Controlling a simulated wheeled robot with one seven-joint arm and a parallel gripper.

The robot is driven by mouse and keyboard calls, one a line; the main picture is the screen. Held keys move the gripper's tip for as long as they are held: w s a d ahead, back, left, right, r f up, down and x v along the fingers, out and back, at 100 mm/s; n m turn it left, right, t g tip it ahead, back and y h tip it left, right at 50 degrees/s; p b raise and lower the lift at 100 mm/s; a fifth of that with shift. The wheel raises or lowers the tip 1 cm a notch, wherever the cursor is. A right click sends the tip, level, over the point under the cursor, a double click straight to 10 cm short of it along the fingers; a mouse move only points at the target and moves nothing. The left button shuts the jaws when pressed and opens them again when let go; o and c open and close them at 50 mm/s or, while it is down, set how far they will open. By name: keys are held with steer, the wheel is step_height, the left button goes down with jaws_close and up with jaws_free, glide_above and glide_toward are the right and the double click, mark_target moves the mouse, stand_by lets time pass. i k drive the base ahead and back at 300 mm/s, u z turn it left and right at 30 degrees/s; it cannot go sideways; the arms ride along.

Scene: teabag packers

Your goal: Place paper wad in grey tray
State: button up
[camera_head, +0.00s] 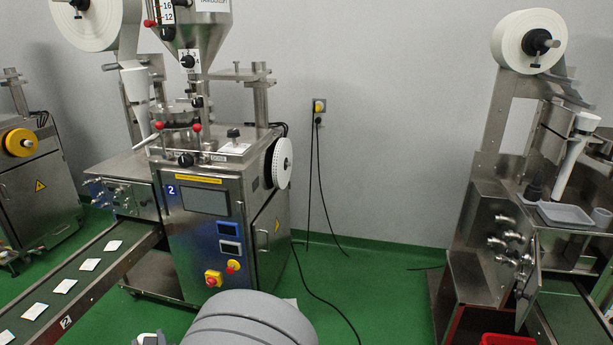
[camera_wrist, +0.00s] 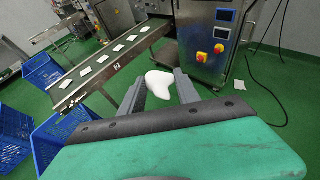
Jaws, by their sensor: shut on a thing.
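The paper wad (camera_wrist: 159,84) is a white, lumpy piece between the two fingers of my gripper (camera_wrist: 161,80) in the wrist view. My gripper is shut on it and holds it above the green floor, near the conveyor. The grey tray (camera_head: 565,214) is a shallow tray on the right-hand machine in the head view, far from my gripper. The tray is not in the wrist view. Its inside looks empty, though it is small in the picture.
A conveyor (camera_head: 70,280) with several teabags runs from packer 2 (camera_head: 215,225). Blue crates (camera_wrist: 45,75) stand beside it. A white scrap (camera_wrist: 240,85) lies on the floor by a black cable. A red bin (camera_head: 508,340) stands below the right machine (camera_head: 490,215). Floor between machines is mostly clear.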

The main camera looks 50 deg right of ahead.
mark_target(563, 216)
steer(key=z, duration=2.65)
steer(key=i, duration=1.3)
steer(key=u, duration=0.4)
